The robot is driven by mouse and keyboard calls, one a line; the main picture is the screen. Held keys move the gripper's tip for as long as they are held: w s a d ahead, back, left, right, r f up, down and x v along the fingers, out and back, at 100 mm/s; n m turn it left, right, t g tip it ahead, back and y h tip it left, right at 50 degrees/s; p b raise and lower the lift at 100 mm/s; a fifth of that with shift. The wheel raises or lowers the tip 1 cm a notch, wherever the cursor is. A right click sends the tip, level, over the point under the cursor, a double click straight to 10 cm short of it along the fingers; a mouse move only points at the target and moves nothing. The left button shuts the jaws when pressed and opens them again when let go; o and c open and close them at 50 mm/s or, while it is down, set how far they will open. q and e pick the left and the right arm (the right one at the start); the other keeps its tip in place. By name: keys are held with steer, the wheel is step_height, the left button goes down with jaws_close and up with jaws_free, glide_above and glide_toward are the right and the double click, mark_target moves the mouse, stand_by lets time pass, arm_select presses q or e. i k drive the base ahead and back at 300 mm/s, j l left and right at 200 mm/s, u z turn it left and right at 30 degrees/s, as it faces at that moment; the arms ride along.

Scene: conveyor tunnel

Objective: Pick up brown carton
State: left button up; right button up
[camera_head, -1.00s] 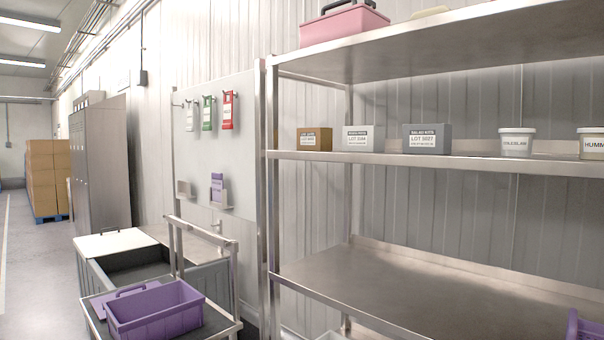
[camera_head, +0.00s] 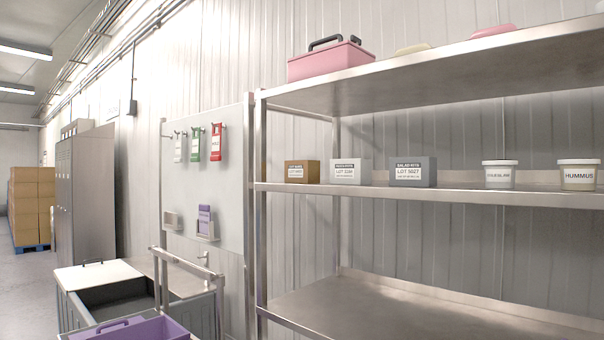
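The small brown carton (camera_head: 302,172) with a white label reading LOT stands on the middle shelf (camera_head: 430,194) of the metal rack, at its left end near the upright post. A light grey carton (camera_head: 347,171) stands just to its right, with a small gap. A darker grey carton (camera_head: 412,172) stands further right. Neither of my grippers shows in the head view.
White tubs (camera_head: 499,175) and a hummus tub (camera_head: 579,175) stand at the right of the middle shelf. A pink toolbox (camera_head: 330,61) sits on the top shelf. The lower shelf (camera_head: 390,308) looks bare. A cart with a purple tote (camera_head: 140,330) stands at lower left.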

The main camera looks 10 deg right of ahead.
mark_target(305, 171)
steer(key=i+j+z, duration=0.2)
steer(key=z, duration=0.15)
steer(key=i+j+z, duration=0.2)
steer(key=z, duration=0.15)
steer(key=i+j+z, duration=0.1)
steer(key=j+z, duration=0.25)
